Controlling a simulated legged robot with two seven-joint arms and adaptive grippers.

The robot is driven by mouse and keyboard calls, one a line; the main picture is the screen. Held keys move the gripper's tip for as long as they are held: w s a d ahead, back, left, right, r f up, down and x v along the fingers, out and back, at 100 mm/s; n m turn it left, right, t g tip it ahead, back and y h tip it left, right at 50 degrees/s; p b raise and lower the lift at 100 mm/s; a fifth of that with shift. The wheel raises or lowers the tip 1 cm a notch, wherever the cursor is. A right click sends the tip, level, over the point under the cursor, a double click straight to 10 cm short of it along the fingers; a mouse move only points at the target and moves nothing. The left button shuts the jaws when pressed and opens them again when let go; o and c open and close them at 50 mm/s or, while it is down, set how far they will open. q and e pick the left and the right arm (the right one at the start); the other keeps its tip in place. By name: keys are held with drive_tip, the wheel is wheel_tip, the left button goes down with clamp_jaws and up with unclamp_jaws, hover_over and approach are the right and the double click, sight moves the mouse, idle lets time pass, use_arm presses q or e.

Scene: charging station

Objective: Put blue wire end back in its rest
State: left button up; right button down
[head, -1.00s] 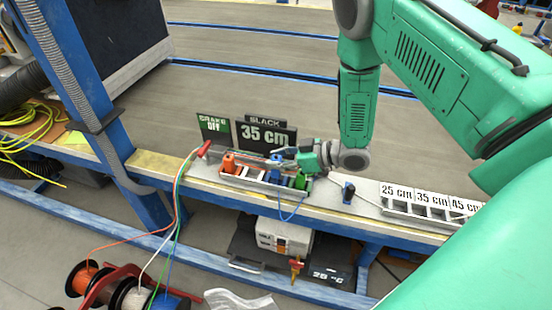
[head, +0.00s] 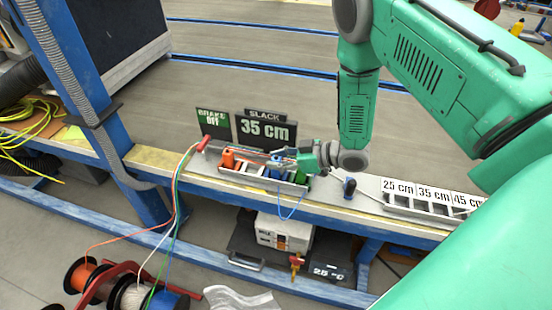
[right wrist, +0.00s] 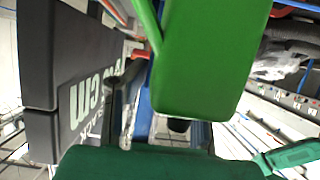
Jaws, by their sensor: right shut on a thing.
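The blue wire end (head: 277,161) is at the rack (head: 262,181) on the bench, between the orange wire end (head: 228,159) and the green wire end (head: 302,178). My right gripper (head: 280,156) is over the rack from the right, shut on the blue wire end. A blue wire loop hangs in front of the bench. In the right wrist view the green wire end (right wrist: 205,60) is large and close, and part of the blue wire end (right wrist: 145,100) shows behind it. How deep the blue end sits in its rest is hidden. My left gripper is not in view.
The slack sign (head: 266,130) reading 35 cm and the brake sign (head: 213,122) stand behind the rack. A red-handled part (head: 205,144) is at the rack's left. A labelled tray (head: 425,205) lies to the right. Wire spools (head: 130,296) are at lower left.

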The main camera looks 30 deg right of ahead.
drive_tip(key=shift+f+b, duration=0.45)
drive_tip(key=shift+f, duration=0.3)
drive_tip(key=c, duration=1.2)
unclamp_jaws()
drive_tip(key=v, duration=1)
drive_tip(key=shift+s+d+r, duration=0.15)
drive_tip(key=shift+s+d, duration=0.1)
drive_tip(key=shift+d, duration=0.05)
drive_tip(key=shift+s+d+r, duration=0.25)
drive_tip(key=shift+s+d, duration=0.05)
drive_tip(key=shift+s, duration=0.15)
